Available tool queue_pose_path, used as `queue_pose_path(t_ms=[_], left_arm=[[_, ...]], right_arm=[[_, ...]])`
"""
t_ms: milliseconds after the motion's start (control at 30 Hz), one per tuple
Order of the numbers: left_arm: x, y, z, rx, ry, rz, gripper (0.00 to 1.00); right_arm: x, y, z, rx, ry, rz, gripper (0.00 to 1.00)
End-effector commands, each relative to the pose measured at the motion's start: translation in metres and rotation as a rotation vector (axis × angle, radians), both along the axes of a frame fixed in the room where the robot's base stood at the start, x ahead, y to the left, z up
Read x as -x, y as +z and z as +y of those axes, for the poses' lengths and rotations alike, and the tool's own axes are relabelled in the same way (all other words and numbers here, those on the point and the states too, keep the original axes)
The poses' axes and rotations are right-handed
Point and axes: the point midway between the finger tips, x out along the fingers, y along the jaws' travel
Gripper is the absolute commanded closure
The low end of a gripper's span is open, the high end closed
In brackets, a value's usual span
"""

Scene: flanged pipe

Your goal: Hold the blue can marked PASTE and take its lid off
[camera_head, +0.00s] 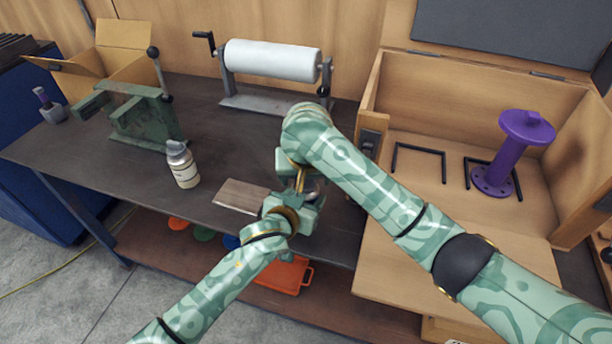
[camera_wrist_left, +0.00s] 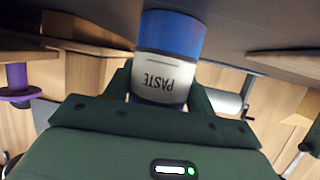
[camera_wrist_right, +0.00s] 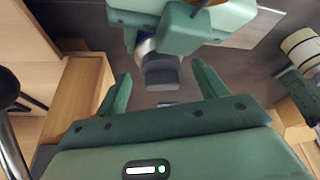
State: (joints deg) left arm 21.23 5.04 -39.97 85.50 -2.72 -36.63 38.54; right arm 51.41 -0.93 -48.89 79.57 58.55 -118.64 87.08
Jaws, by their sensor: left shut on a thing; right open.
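The blue can marked PASTE (camera_wrist_left: 170,55) shows in the left wrist view, with a blue band and a white label whose lettering is upside down there. My left gripper (camera_wrist_left: 160,90) is shut on it, one finger on each side. In the right wrist view a dark grey end piece (camera_wrist_right: 162,72), seemingly the lid, sticks out from beside my left gripper. My right gripper (camera_wrist_right: 162,88) is open, its fingers to either side of that piece with gaps showing. In the head view my arms meet above the table's front edge and mostly hide the can.
A bottle (camera_head: 182,165) and a flat wooden board (camera_head: 241,196) are on the dark table (camera_head: 218,150). A green vise (camera_head: 140,120) and a roll holder (camera_head: 272,60) stand behind. An open wooden crate (camera_head: 470,215) with a purple flanged pipe (camera_head: 508,155) is at right.

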Motion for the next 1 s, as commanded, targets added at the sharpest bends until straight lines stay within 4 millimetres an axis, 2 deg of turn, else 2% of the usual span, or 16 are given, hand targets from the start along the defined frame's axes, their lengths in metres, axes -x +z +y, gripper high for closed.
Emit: queue_pose_path(t_ms=[167,200,367,400,1000], left_arm=[[0.0,0.0001,0.0,0.0,0.0,0.0,0.86],[0.0001,0.0,-0.0001,0.0,0.0,0.0,0.86],[0.0001,0.0,-0.0001,0.0,0.0,0.0,0.86],[0.0001,0.0,-0.0001,0.0,0.0,0.0,0.86],[0.0,0.0,0.0,0.0,0.0,0.0,0.86]], right_arm=[[-0.0002,0.0,0.0,0.0,0.0,0.0,0.29],[-0.0002,0.0001,0.0,0.0,0.0,0.0,0.32],[-0.0001,0.0003,0.0,0.0,0.0,0.0,0.76],[0.0,0.0002,0.0,0.0,0.0,0.0,0.82],[0.0001,0.0006,0.0002,0.0,0.0,0.0,0.82]])
